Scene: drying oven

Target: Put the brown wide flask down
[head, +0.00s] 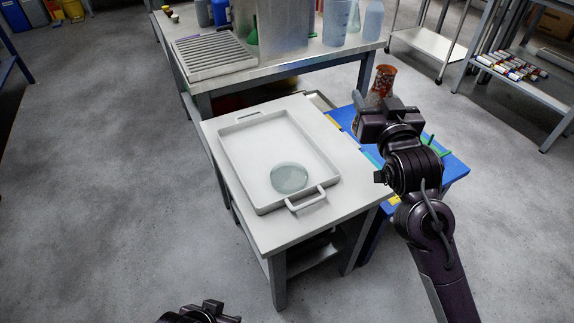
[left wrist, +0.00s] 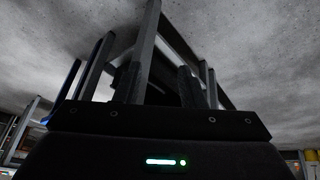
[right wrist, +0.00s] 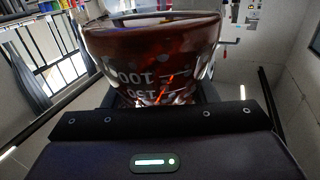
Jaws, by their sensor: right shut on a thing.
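My left gripper (head: 208,310) is at the bottom edge of the head view. In the left wrist view its fingers (left wrist: 158,88) stand apart with nothing between them.
A white table (head: 255,235) holds a grey tray (head: 232,170) with a round glass dish (head: 289,178) near its front handle. Green items (head: 432,146) lie on the blue table by my right arm. A bench with bottles (head: 337,22) stands behind.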

